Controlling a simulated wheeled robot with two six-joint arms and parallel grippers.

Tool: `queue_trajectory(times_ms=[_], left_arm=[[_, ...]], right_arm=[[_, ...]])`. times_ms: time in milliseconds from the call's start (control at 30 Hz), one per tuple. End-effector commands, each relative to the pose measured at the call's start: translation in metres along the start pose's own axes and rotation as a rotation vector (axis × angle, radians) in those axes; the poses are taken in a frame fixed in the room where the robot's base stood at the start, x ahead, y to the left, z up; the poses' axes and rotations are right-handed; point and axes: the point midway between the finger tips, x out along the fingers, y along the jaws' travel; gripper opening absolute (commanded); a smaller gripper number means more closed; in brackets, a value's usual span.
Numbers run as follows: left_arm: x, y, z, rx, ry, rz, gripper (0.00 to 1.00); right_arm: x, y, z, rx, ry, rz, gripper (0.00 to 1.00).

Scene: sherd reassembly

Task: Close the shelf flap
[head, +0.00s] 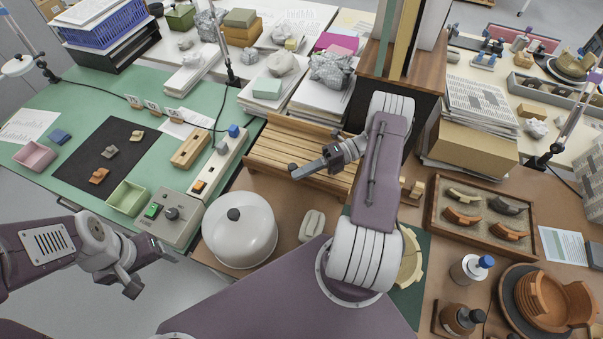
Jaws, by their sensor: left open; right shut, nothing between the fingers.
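A slatted wooden panel (272,152) lies low on the brown table at the centre, sloping toward me. A wooden shelf unit (447,62) with upright books stands behind and to its right, its dark front partly hidden by my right arm. I cannot tell for certain which part is the flap. My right gripper (308,170) is shut and empty, over the slatted panel's front right area; whether it touches is unclear. My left gripper (150,274) is open and empty, in front of the green table's near edge, far from the shelf.
A white domed lid (240,229) stands in front of the slatted panel. A power strip (220,165) and control box (168,217) stand to its left. A sand tray with sherds (434,226), bottles (470,270) and paper stacks (482,105) crowd the right.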

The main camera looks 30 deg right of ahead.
Motion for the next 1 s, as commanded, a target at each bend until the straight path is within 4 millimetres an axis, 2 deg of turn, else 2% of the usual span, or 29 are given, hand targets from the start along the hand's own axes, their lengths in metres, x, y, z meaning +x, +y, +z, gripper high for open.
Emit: queue_trajectory(times_ms=[767,867,1000], left_arm=[[0.001,0.000,0.000,0.000,0.000,0.000,0.75],[0.000,0.000,0.000,0.000,0.000,0.000,0.75],[-0.001,0.000,0.000,0.000,0.000,0.000,0.75]], right_arm=[[-0.001,0.002,0.001,-0.003,-0.002,-0.002,0.00],[-0.003,0.011,0.003,-0.004,-0.002,-0.002,0.00],[-0.007,0.039,0.008,-0.007,-0.003,-0.004,0.00]])
